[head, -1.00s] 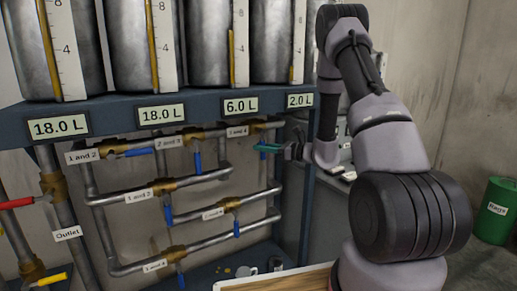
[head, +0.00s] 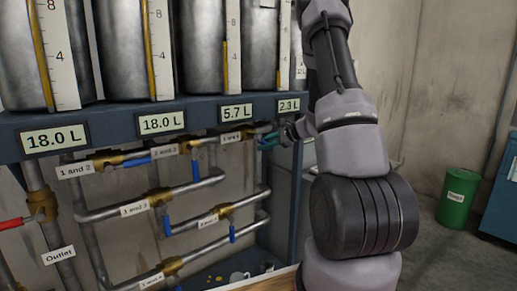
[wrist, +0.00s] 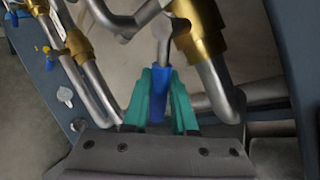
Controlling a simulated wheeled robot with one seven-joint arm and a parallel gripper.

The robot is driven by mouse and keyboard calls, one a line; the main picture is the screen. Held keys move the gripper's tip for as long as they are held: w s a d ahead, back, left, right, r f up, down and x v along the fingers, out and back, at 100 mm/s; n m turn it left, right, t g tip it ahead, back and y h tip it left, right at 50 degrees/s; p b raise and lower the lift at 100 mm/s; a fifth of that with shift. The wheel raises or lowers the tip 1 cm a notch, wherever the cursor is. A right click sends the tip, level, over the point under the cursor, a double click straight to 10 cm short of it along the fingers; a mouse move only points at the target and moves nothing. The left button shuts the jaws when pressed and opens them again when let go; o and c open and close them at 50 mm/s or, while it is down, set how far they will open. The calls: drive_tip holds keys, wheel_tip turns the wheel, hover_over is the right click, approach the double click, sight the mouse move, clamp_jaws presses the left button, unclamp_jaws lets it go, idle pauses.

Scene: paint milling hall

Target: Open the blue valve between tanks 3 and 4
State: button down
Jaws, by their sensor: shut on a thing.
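My gripper (head: 267,141) has green fingers and is at the upper right of the pipework, below tank 3 (head: 197,50) and tank 4 (head: 259,48). In the wrist view the fingers are shut on the blue valve handle (wrist: 158,109), one on each side. The handle's grey stem runs up toward a brass valve body (wrist: 205,30). The valve label (head: 237,136) beside the gripper is small and hard to read. The display under tank 3 (head: 236,114) reads 5.7 L. The display under tank 4 (head: 289,106) reads 2.3 L.
Other blue-handled valves, such as the lower one (head: 232,232), sit close by on grey pipes. A red outlet handle (head: 12,223) is at the left. The rack's blue post stands just right of the pipes. A green bin (head: 457,198) is on the floor.

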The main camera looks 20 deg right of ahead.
drive_tip(key=shift+w+d+r+n+h, duration=0.1)
drive_tip(key=shift+d+r+n+h, duration=0.1)
drive_tip(key=shift+r+n+h, duration=0.35)
drive_tip(key=shift+w+d+r+n+h, duration=0.1)
drive_tip(key=shift+d+r+n+h, duration=0.1)
drive_tip(key=shift+r+n+h, duration=0.35)
drive_tip(key=shift+d+r+n+t+h, duration=0.1)
drive_tip(key=shift+r+n+t+h, duration=0.1)
drive_tip(key=shift+r+n+h, duration=0.35)
drive_tip(key=shift+d+r+n+t+h, duration=0.1)
drive_tip(key=shift+r+n+t+h, duration=0.2)
drive_tip(key=shift+h, duration=0.45)
drive_tip(key=shift+f, duration=0.1)
drive_tip(key=c, duration=0.7)
unclamp_jaws()
drive_tip(key=v, duration=1)
drive_tip(key=shift+s+r, duration=0.25)
